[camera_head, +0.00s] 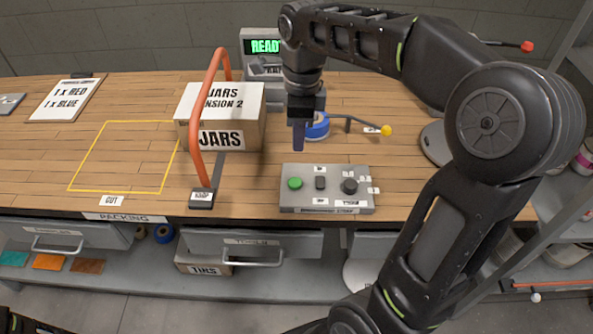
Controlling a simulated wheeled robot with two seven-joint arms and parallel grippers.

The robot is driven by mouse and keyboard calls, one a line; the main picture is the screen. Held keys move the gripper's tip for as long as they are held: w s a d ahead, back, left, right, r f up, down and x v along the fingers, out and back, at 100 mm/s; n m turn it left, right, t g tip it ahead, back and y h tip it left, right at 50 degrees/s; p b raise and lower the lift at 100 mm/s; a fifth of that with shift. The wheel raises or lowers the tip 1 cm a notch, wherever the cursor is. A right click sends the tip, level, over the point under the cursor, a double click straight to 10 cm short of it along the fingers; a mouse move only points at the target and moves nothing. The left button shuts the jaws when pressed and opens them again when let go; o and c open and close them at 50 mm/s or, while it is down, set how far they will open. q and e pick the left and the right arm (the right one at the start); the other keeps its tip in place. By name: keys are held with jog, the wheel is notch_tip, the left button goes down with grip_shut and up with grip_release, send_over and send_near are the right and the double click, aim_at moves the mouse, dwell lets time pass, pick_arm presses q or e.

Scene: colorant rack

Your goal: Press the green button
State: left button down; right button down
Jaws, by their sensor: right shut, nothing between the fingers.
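The green button (295,183) is a round knob at the left end of a grey control box (327,206) near the front of the wooden bench. A dark switch and a black knob sit to its right on the same box. My right gripper (298,148) points down above and behind the box, its narrow fingers shut and empty. It appears apart from the green button. My left gripper is not in view; only a dark bit of my body shows at the bottom left corner.
A JARS carton (239,123) and an orange curved handle (194,120) stand left of the control box. A yellow outlined area (98,155) at left is bare. A READY display (262,47) stands behind.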

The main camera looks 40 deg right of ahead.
aim_at(296, 181)
notch_tip(296, 181, down, 11)
jog(key=shift+w+a+p, duration=0.15)
jog(key=shift+p, duration=0.55)
